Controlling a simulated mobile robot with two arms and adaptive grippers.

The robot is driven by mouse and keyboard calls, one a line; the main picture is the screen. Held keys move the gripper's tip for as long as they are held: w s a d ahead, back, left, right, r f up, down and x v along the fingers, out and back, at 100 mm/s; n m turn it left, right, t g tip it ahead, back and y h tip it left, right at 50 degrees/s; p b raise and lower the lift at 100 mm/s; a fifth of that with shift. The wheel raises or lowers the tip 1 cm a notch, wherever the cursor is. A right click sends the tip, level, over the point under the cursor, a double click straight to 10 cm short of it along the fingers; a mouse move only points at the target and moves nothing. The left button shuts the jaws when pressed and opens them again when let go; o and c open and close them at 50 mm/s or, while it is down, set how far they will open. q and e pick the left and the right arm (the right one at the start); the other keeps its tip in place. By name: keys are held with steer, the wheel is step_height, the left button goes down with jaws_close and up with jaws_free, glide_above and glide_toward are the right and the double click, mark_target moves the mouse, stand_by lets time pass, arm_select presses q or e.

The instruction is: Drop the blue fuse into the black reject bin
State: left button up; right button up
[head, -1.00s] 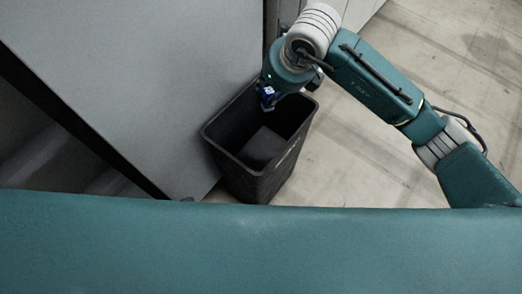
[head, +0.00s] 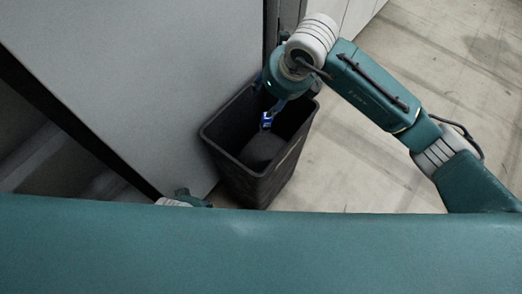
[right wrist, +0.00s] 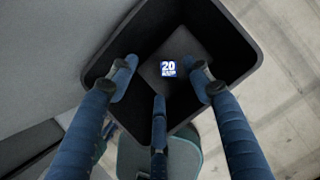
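The blue fuse (head: 266,119), with a white label, shows below my right gripper (head: 280,103), within the mouth of the black reject bin (head: 230,163). In the right wrist view the fuse (right wrist: 168,68) shows its "20 AMP" face, apart from the spread fingers, over the dark inside of the bin (right wrist: 240,45). My right gripper (right wrist: 162,83) is open above the bin. I cannot tell how far the fuse is above the bin floor. My left gripper is not in view; only a small grey and teal part of mine shows at the lower left.
A large grey panel (head: 130,80) stands close along the left of the bin. The concrete floor (head: 345,165) to the right of the bin is clear.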

steer(key=v, duration=1.2)
steer(key=shift+s+a, duration=0.1)
